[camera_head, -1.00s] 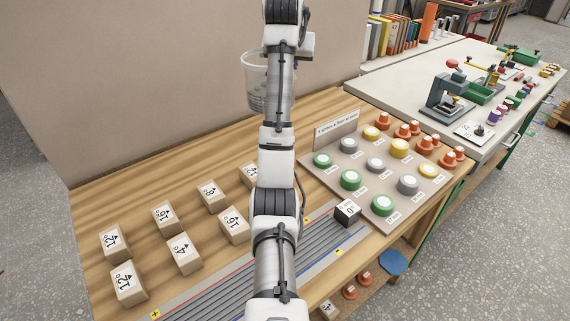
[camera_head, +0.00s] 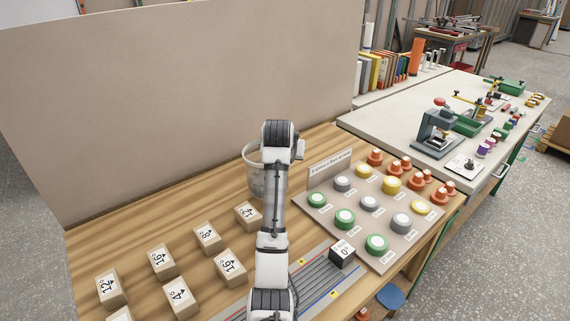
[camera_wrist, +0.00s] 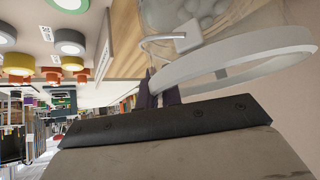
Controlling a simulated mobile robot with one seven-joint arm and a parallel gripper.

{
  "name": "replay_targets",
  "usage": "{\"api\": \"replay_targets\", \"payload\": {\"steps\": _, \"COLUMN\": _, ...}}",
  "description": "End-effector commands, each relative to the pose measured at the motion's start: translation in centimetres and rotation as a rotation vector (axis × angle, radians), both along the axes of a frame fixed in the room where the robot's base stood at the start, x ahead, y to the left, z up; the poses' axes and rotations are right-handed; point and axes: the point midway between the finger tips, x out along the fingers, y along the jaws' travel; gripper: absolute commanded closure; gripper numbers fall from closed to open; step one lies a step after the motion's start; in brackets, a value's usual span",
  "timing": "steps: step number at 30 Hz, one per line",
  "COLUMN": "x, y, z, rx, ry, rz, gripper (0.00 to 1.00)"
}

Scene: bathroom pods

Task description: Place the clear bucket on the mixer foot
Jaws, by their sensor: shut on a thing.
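The clear bucket (camera_head: 253,180) shows in the head view as a translucent grey tub with a pale rim, just left of my arm's end, over the back of the wooden bench. My arm hides its right side, and I cannot tell whether it touches the bench. In the wrist view its pale rim (camera_wrist: 240,62) curves close in front of the camera. My gripper (camera_wrist: 158,88), with dark fingers, is shut at that rim. The fingers are hidden behind my arm in the head view. I cannot identify the mixer foot in these frames.
Numbered wooden blocks (camera_head: 206,237) stand on the bench at left. A board (camera_head: 330,226) of coloured round pieces is at right, with a black cube (camera_head: 342,253) beside it. A beige wall (camera_head: 180,100) rises behind. A pale table (camera_head: 395,121) holds tools.

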Motion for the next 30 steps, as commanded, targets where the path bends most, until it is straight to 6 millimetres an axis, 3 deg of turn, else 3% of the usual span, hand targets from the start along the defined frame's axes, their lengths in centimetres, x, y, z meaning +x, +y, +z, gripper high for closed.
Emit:
{"api": "replay_targets", "payload": {"steps": 5, "x": 0.0, "y": 0.0, "z": -0.7, "rx": 0.0, "ry": -0.005, "rz": 0.0, "gripper": 1.0}}
{"api": "replay_targets", "payload": {"steps": 13, "x": 0.0, "y": 0.0, "z": -3.8, "rx": 0.001, "ry": -0.004, "rz": 0.0, "gripper": 1.0}}
{"api": "replay_targets", "payload": {"steps": 19, "x": 0.0, "y": 0.1, "z": -4.1, "rx": 0.001, "ry": -0.004, "rz": 0.0, "gripper": 1.0}}
{"api": "replay_targets", "payload": {"steps": 20, "x": 0.0, "y": 0.1, "z": -4.4, "rx": 0.0, "ry": 0.002, "rz": 0.001, "gripper": 0.9}}
{"api": "replay_targets", "payload": {"steps": 24, "x": 0.0, "y": 0.1, "z": -4.3, "rx": 0.0, "ry": 0.001, "rz": 0.001, "gripper": 0.71}}
{"api": "replay_targets", "payload": {"steps": 30, "x": 0.0, "y": 0.0, "z": -4.3, "rx": 0.0, "ry": 0.0, "rz": 0.0, "gripper": 0.71}}
